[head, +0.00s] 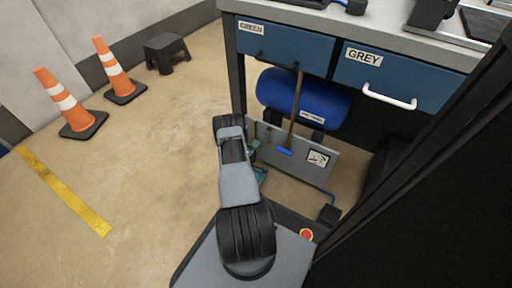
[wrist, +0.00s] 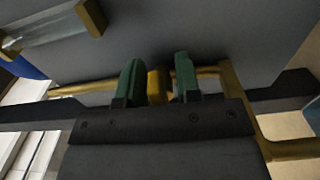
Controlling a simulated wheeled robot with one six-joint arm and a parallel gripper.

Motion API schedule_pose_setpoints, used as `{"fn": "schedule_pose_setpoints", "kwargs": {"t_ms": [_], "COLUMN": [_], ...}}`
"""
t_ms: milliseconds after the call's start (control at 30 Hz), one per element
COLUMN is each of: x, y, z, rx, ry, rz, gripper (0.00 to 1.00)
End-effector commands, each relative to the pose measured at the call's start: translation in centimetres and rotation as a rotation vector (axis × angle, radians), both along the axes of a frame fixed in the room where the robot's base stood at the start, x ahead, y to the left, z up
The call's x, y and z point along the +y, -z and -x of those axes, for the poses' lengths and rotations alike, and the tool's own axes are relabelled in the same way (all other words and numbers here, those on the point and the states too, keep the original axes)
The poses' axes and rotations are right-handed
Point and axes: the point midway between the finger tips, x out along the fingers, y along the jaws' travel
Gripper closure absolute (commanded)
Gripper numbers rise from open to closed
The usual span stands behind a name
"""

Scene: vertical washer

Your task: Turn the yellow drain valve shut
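In the wrist view a yellow-brown piece (wrist: 159,86), which looks like part of the drain valve, stands between the green fingertips of my gripper (wrist: 158,80). The fingers flank it closely on both sides; whether both press on it is not clear. A brass-coloured pipe (wrist: 215,84) runs crosswise behind the fingers, in front of a grey surface. In the head view my gripper (head: 256,153) is low beside the grey panel (head: 325,172) under the bench. My arm hides much of the area there, and I cannot make out the yellow valve in that view.
A blue tank (head: 308,98) hangs under the drawers, with a brass pipe (head: 295,110) and a blue handle (head: 284,152) in front. The bench's blue drawers (head: 285,45) overhang the space. Two orange cones (head: 113,66) and a black stool (head: 166,50) stand left; the floor between is clear.

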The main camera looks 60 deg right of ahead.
Motion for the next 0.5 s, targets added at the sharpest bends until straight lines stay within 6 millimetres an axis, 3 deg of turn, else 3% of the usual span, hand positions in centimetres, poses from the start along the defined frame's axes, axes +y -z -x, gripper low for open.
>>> {"fn": "schedule_pose_setpoints", "kwargs": {"t_ms": [300,500], "x": [0.2,2.7], "y": [-0.1,-0.3], "z": [0.1,0.0], "rx": [0.001,0.004], "ry": [0.002,-0.001], "rz": [0.000,-0.002], "gripper": [0.64,0.64]}}
